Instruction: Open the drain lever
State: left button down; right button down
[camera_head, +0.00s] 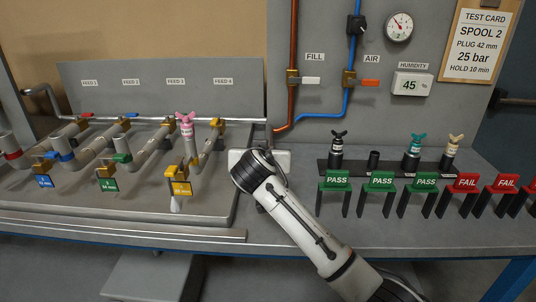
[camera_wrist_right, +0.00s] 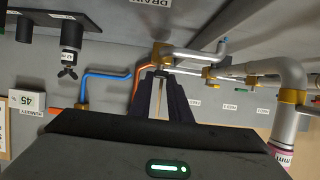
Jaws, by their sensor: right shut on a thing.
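My right arm comes from the lower right in the head view and ends over the bench beside the pipe tray. Its wrist hides the fingers and the drain lever there. In the right wrist view, which is upside down, my right gripper (camera_wrist_right: 163,78) is shut on a slim pale piece, the drain lever (camera_wrist_right: 160,88), by a brass valve (camera_wrist_right: 160,52). A partly cut-off DRAIN label (camera_wrist_right: 150,2) is at the top edge. The lever's exact angle is hard to tell. My left gripper is not in view.
Pipe coils with a pink-topped plug (camera_head: 186,125) lie left of my arm. PASS stands (camera_head: 337,180) and FAIL stands (camera_head: 466,183) line the bench to the right, before a black plug rack (camera_head: 350,168). FILL (camera_head: 311,80) and AIR (camera_head: 371,83) levers are on the back panel.

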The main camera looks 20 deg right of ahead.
jog(key=c, duration=1.6)
grip_release()
jog(key=shift+c, duration=0.2)
jog(key=v, duration=1)
jog(key=shift+b, duration=0.3)
jog(key=shift+s+r, duration=0.1)
